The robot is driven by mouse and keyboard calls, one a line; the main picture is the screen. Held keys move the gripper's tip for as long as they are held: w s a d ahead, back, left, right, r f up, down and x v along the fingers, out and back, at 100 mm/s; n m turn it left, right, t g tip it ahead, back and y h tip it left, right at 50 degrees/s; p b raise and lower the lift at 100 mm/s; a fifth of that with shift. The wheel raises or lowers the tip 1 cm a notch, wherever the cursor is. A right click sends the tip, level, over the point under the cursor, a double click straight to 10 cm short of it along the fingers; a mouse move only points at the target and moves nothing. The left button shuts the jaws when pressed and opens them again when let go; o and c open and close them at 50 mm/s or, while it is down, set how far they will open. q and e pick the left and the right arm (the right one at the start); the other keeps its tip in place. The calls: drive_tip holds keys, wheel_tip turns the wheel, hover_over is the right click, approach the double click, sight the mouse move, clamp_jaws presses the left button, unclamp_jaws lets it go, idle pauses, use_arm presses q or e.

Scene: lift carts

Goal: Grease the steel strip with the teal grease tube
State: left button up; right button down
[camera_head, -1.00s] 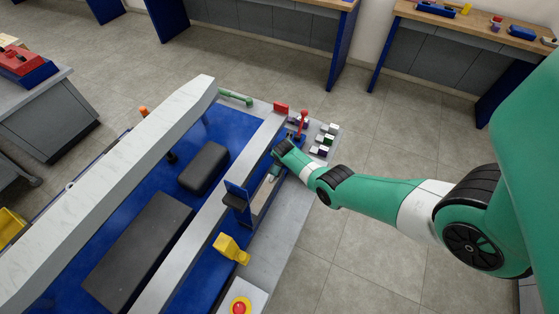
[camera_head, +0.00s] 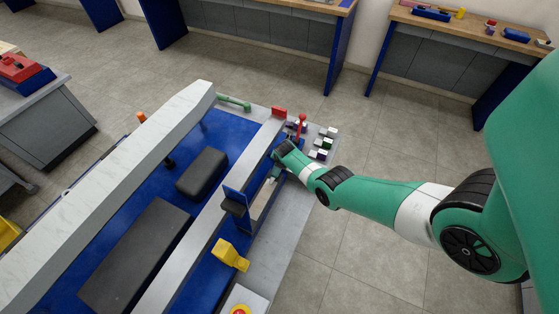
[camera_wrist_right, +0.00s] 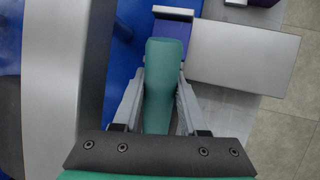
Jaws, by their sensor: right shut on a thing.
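My right gripper (camera_wrist_right: 160,100) is shut on the teal grease tube (camera_wrist_right: 162,75), which lies lengthwise between the two fingers. In the head view the tube (camera_head: 273,177) shows as a small teal piece below my right wrist, over the cart's right side. A narrow pale strip (camera_head: 262,202), which looks like the steel strip, lies beside the rail, just below the tube. I cannot tell whether the tube touches it. My wrist hides part of that area. My left gripper is in neither view.
A blue upright bracket (camera_head: 236,197) stands near the strip, with a yellow piece (camera_head: 230,254) below it. A red-topped lever (camera_head: 301,120) and several small blocks (camera_head: 322,146) are beyond my wrist. A flat grey block (camera_wrist_right: 243,57) lies right of the tube. A long pale beam (camera_head: 110,190) crosses the cart.

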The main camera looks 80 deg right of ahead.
drive_tip(key=shift+s+d+r, duration=0.1)
drive_tip(key=shift+s+r, duration=0.05)
drive_tip(key=shift+r, duration=0.15)
